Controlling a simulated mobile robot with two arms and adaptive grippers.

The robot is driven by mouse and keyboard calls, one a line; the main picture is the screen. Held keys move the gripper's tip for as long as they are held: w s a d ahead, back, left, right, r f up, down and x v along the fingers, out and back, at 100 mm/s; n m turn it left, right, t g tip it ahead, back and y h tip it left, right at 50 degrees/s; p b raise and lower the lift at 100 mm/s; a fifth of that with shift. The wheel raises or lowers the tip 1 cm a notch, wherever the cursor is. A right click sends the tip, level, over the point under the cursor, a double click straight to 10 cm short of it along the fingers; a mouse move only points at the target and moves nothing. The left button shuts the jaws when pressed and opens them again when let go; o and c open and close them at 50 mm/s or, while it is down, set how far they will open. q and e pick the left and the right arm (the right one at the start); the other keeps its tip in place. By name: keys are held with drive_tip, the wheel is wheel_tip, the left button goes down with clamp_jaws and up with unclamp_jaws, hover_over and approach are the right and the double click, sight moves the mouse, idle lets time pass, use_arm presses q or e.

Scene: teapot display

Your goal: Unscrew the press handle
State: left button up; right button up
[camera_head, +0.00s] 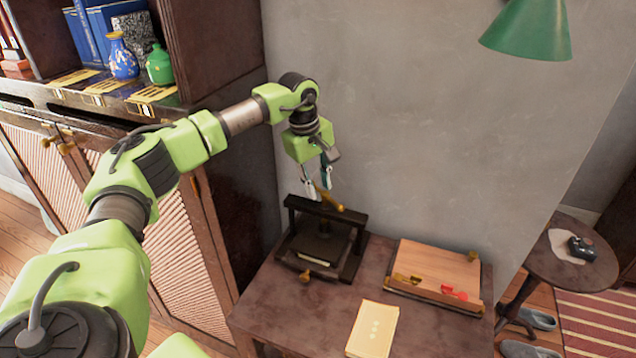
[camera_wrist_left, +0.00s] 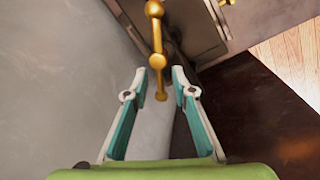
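The press (camera_head: 290,229) is a dark frame with a crossbar, standing at the back left of the small table. Its brass handle (camera_head: 331,201) is a bar with round knobs above the crossbar. In the left wrist view the handle (camera_wrist_left: 156,35) runs up from between the fingertips toward the top. My left gripper (camera_head: 318,190) is above the press, pointing down at the handle. It is open; in the left wrist view its fingertips (camera_wrist_left: 159,74) stand apart on either side of the handle's near end, with gaps showing. My right gripper is not in view.
A wooden box (camera_head: 440,262) with small brass and red items on its front edge stands right of the press. A cream booklet (camera_head: 372,330) lies at the front of the dark table (camera_head: 290,315). A cabinet (camera_head: 165,225) stands left, the grey wall (camera_head: 400,130) behind.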

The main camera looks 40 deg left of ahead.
use_arm(q)
clamp_jaws()
